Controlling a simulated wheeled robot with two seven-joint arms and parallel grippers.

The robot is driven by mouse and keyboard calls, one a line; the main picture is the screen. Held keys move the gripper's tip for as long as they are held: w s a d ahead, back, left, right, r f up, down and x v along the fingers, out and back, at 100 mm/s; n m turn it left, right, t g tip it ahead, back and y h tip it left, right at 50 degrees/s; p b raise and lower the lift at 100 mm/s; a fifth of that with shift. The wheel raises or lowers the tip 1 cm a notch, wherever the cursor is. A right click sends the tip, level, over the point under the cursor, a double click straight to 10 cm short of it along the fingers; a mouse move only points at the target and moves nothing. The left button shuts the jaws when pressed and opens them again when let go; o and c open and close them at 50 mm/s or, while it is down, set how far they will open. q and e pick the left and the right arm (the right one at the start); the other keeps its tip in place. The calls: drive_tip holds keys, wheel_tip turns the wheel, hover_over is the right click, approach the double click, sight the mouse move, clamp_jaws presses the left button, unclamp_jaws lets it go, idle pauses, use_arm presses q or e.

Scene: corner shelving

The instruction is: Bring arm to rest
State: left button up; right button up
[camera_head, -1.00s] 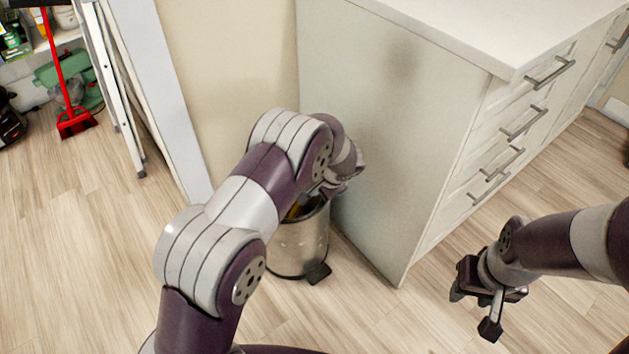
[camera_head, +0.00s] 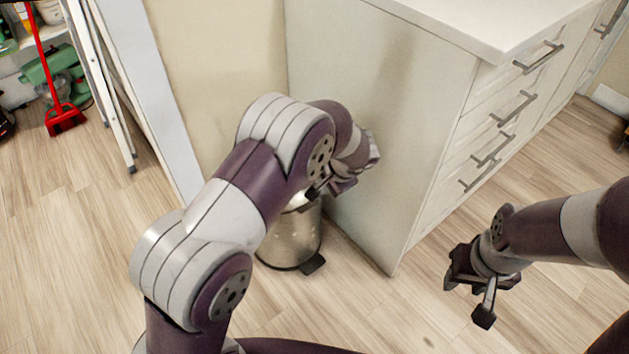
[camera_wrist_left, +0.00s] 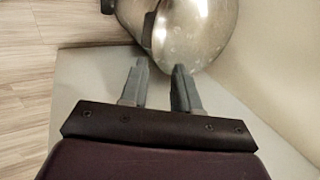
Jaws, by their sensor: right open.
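My left arm reaches in from the left in the head view, and its gripper (camera_head: 345,182) is above the bin, close to the cabinet's side panel. In the left wrist view the two grey fingers of the left gripper (camera_wrist_left: 160,78) stand apart with nothing between them. The metal bin shows just beyond the fingertips (camera_wrist_left: 200,28). My right gripper (camera_head: 468,296) hangs open and empty over the bare floor at the right.
The metal pedal bin (camera_head: 294,240) stands on the floor against the white cabinet (camera_head: 400,120). A ladder (camera_head: 103,90) and a red broom (camera_head: 65,118) stand at the upper left. The wooden floor (camera_head: 400,325) between my arms is clear.

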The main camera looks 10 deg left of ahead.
use_arm(q)
drive_tip(key=v, duration=0.3)
drive_tip(key=shift+d+r+p, duration=0.1)
drive_tip(key=shift+p, duration=0.2)
drive_tip(key=s+a+r+n+g+h, duration=0.1)
drive_tip(key=s+a+r+n+h, duration=0.15)
drive_tip(key=s, duration=0.85)
drive_tip(key=s+a+r+n+g+h, duration=0.2)
drive_tip(key=s+a+n, duration=0.2)
drive_tip(key=s, duration=0.6)
wheel_tip(320, 180, up, 37)
drive_tip(key=a+t+p, duration=0.1)
drive_tip(key=p, duration=3.4)
drive_tip(key=shift+s+a+n, duration=0.3)
drive_tip(key=shift+s+n, duration=0.05)
drive_tip(key=shift+n, duration=0.1)
